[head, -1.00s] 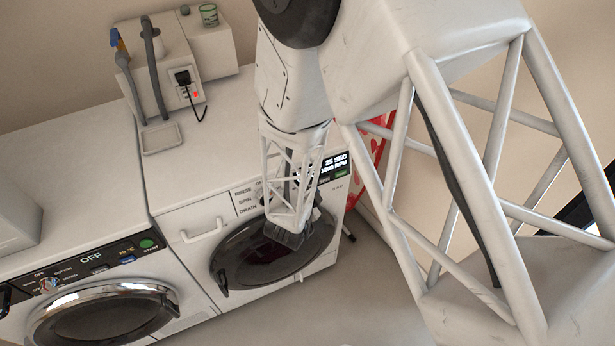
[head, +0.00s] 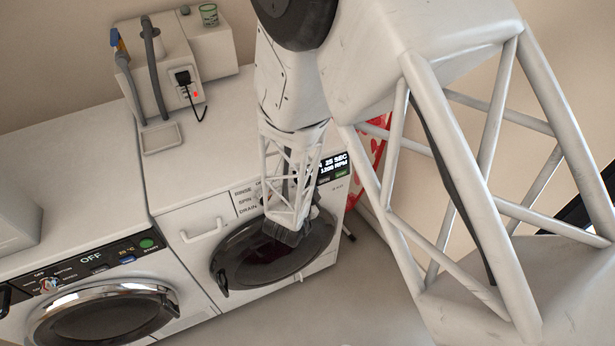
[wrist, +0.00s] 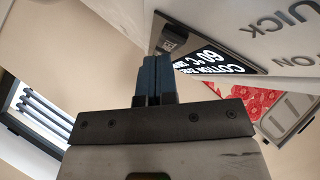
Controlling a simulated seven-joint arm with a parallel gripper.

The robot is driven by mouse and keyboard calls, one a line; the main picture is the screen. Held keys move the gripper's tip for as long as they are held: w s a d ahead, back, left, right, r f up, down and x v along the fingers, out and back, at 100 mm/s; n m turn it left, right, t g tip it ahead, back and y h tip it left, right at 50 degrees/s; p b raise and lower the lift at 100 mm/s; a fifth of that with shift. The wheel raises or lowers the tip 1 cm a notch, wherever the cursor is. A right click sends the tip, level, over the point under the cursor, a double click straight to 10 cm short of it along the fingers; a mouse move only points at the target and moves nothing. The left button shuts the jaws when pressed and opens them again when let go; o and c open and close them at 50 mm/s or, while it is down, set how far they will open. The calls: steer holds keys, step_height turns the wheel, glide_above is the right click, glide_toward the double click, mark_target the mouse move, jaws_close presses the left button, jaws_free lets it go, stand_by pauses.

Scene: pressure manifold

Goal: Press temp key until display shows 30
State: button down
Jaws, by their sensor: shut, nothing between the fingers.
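My gripper (head: 283,234) points down in front of the right-hand washing machine (head: 187,211), over its dark round door in the head view. In the wrist view its dark blue fingers (wrist: 158,60) are shut together and empty. A black display (wrist: 212,62) right of the fingers reads "COTTON ECO" and "60 °C", turned in the picture. A small grey key (wrist: 171,44) shows just beyond and right of the fingertips; I cannot tell its label or whether the fingers touch it. In the head view the machine's display (head: 333,166) is partly hidden by my arm.
A second machine (head: 70,217) on the left has a display reading "OFF" (head: 91,258). A dispenser with hoses (head: 166,72) and a small tray (head: 161,138) stand on top behind. A red-patterned item (wrist: 240,103) shows beyond the display. The front floor is clear.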

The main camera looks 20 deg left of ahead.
steer(key=shift+w+a, duration=0.1)
stand_by(0.3)
steer(key=shift+s+d+r, duration=0.15)
steer(key=shift+s+d, duration=0.25)
steer(key=shift+s+d, duration=0.1)
stand_by(0.5)
steer(key=shift+s+d+r, duration=0.25)
steer(key=shift+s+d, duration=0.4)
steer(key=shift+s+d+r, duration=0.2)
steer(key=shift+s+d, duration=0.45)
steer(key=shift+d, duration=0.05)
steer(key=shift+s+d+r, duration=0.25)
steer(key=shift+s+d, duration=0.4)
